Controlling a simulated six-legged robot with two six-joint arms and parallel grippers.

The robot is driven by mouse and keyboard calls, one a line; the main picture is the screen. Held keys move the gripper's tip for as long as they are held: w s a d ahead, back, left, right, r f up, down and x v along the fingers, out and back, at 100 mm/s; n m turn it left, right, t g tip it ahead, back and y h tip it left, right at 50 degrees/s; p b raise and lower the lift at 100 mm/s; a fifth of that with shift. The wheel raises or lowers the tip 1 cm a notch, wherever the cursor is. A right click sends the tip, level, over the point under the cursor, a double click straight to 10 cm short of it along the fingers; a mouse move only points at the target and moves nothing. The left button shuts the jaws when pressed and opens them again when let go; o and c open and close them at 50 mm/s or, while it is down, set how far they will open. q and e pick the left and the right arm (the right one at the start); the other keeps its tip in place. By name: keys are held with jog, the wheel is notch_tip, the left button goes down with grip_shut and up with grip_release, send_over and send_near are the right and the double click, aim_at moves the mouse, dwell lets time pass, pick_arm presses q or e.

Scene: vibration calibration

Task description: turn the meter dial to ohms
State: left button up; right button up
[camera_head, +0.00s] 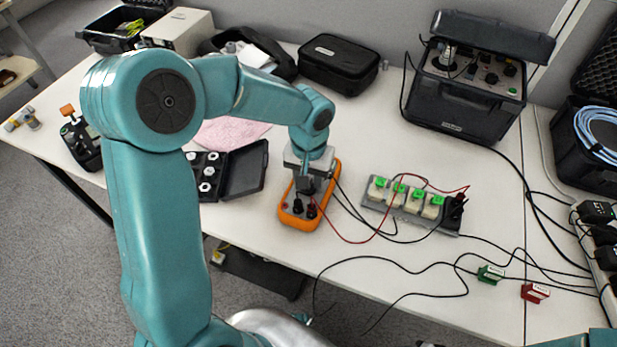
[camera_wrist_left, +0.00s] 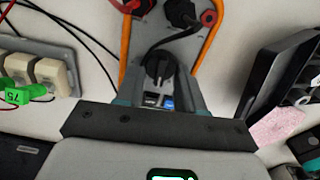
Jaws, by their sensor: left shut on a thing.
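The meter (camera_head: 297,220) is a grey instrument with an orange rim, lying on the white table in the head view. In the left wrist view its grey face (camera_wrist_left: 190,52) and orange edges show. The black dial (camera_wrist_left: 159,68) sits in the middle of that face. My left gripper (camera_head: 306,184) reaches down over the meter from above. In the wrist view the left gripper (camera_wrist_left: 159,82) has its fingers on both sides of the dial and is shut on it. The dial's markings are mostly hidden or too small to read. My right gripper is not in view.
Red and black leads run from the meter's plugs to a grey strip of switch-like blocks with green tags (camera_head: 404,201). An open black case (camera_head: 244,168) lies left of the meter. A black instrument case (camera_head: 466,88) stands at the back right. Loose cables cross the table front.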

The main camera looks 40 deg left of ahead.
pick_arm(q)
jog(key=shift+m, duration=0.4)
jog(key=o, duration=1)
jog(key=shift+r, duration=0.1)
notch_tip(320, 180, up, 16)
jog(key=shift+r+p, duration=0.1)
jog(key=shift+p, duration=1.05)
jog(key=shift+o, duration=0.2)
